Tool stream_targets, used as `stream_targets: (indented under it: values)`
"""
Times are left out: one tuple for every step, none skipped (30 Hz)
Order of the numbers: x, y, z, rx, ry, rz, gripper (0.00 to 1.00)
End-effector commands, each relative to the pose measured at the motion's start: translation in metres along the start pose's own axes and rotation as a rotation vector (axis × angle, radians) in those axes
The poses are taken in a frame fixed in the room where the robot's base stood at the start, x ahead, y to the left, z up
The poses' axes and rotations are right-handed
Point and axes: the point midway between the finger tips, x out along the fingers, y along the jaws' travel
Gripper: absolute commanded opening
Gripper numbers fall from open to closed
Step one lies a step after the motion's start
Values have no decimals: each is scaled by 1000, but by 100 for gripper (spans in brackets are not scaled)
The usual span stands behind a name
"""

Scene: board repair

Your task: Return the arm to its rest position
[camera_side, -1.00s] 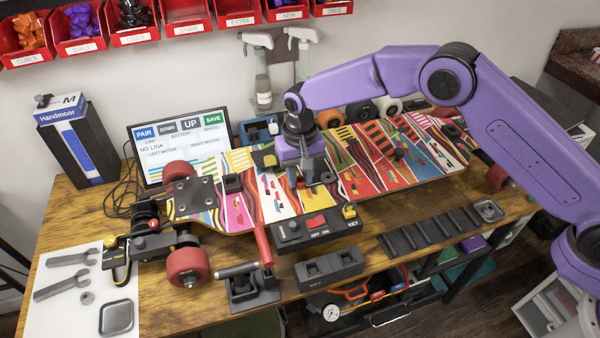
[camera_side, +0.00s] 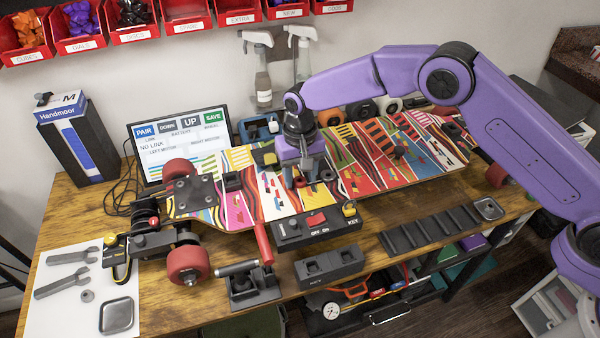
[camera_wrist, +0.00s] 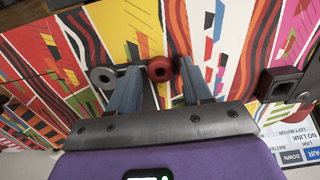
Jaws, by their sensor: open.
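My gripper (camera_side: 301,178) is low over the middle of the colourful skateboard deck (camera_side: 365,180), its fingers pointing down. In the wrist view my gripper (camera_wrist: 159,76) is open, with its two fingers apart. A small red ring (camera_wrist: 160,69) shows between the fingertips, close to the right finger; I cannot tell whether it touches. A grey ring (camera_wrist: 103,77) lies just left of the left finger. In the side view the red ring (camera_side: 300,182) shows by the fingertips, and the grey ring (camera_side: 327,175) lies to its right.
A control box (camera_side: 305,229) with a red switch and key stands in front of the deck. A screen (camera_side: 182,145) reading "NO LINK" and spray bottles (camera_side: 262,80) stand behind. Red wheels (camera_side: 187,264) flank the deck's left end. The space above the deck is mostly clear.

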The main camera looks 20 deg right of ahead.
Motion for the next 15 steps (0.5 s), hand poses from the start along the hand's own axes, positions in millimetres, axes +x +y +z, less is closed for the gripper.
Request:
stream_targets:
  values:
    - [0, 0, 0, 0, 0, 0, 49]
    - [0, 0, 0, 0, 0, 0, 49]
    - [0, 0, 0, 0, 0, 0, 49]
    - [0, 0, 0, 0, 0, 0, 49]
    - [0, 0, 0, 0, 0, 0, 49]
    - [0, 0, 0, 0, 0, 0, 49]
    - [0, 0, 0, 0, 0, 0, 49]
    - [0, 0, 0, 0, 0, 0, 49]
    - [-1, 0, 0, 0, 0, 0, 49]
    - [-2, 0, 0, 0, 1, 0, 49]
    - [-3, 0, 0, 0, 1, -1, 49]
    - [-6, 0, 0, 0, 1, -1, 49]
    - [-8, 0, 0, 0, 1, -1, 49]
    - [-10, 0, 0, 0, 1, -1, 49]
    - [-12, 0, 0, 0, 1, -1, 49]
